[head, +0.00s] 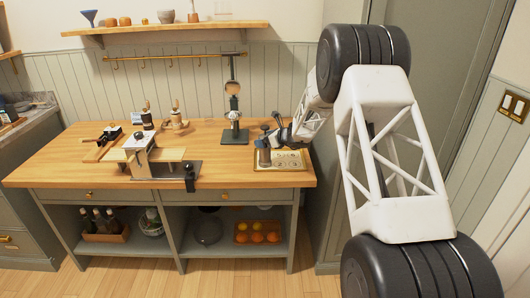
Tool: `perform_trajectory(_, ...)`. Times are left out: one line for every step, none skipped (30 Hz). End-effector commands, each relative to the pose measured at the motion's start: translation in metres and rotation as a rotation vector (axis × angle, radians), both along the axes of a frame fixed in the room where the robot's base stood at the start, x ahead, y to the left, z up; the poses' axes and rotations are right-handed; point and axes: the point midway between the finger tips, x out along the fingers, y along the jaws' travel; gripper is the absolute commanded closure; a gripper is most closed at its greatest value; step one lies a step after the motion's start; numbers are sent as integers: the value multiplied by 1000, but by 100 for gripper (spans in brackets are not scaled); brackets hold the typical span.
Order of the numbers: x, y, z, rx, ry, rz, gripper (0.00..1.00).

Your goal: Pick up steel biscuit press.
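A small dark grey, metallic upright cylinder (264,156), which looks like the steel biscuit press, stands at the left side of a shallow tray (291,169) near the right end of the wooden table. My gripper (273,136) reaches in from the right, low over the tray, right beside the upper part of the cylinder. The fingers are small and dark here, so I cannot tell whether they touch it or are open or shut.
The wooden table (80,178) also holds a metal clamp device (142,160) at the left-centre and a black stand (235,135) behind the tray. Bare tabletop lies between them (222,170). A wall shelf (170,29) runs above.

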Motion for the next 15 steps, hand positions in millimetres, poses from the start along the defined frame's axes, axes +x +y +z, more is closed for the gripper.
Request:
perform_trajectory(0,0,0,0,0,0,12)
perform_trajectory(0,0,0,0,0,0,15)
perform_trajectory(0,0,0,0,0,0,21)
perform_trajectory(0,0,0,0,0,0,26)
perform_trajectory(0,0,0,0,0,0,30)
perform_trajectory(0,0,0,0,0,0,36)
perform_trajectory(0,0,0,0,0,0,41)
perform_trajectory(0,0,0,0,0,0,45)
perform_trajectory(0,0,0,0,0,0,52)
perform_trajectory(0,0,0,0,0,0,56)
perform_trajectory(0,0,0,0,0,0,61)
perform_trajectory(0,0,0,0,0,0,67)
perform_trajectory(0,0,0,0,0,0,71)
perform_trajectory(0,0,0,0,0,0,76)
perform_trajectory(0,0,0,0,0,0,82)
